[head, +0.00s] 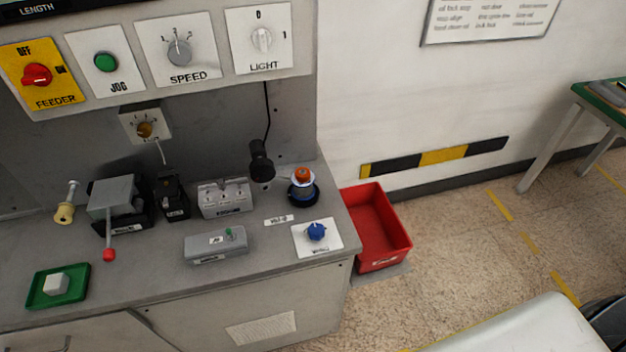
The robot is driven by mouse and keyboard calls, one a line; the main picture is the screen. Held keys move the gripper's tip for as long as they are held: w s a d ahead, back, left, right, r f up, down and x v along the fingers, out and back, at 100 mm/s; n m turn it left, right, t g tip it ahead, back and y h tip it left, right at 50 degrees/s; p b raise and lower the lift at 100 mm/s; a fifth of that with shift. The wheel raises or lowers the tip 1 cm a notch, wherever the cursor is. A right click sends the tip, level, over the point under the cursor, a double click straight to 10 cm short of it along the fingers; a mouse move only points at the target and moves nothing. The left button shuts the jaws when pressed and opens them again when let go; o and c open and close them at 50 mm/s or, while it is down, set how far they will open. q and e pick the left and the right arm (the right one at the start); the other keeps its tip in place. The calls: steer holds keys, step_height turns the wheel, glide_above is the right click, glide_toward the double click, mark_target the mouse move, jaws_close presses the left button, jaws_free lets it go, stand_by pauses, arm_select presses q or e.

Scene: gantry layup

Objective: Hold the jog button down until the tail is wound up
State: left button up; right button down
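The jog button (106,62) is a round green button on a white plate labelled JOG, on the upright panel at the upper left of the head view. Nothing touches it. I cannot make out a tail being wound. A small spool-like item (303,188) with a blue and black base and an orange top stands at the counter's right end; I cannot tell whether it bears the tail. Neither of my grippers is in view.
The panel also has a red FEEDER switch (37,75), a SPEED dial (179,53) and a LIGHT knob (262,38). A red-handled lever device (112,195), a grey box (216,243) and a green tray (40,300) occupy the counter. A red bin (378,225) stands right of it.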

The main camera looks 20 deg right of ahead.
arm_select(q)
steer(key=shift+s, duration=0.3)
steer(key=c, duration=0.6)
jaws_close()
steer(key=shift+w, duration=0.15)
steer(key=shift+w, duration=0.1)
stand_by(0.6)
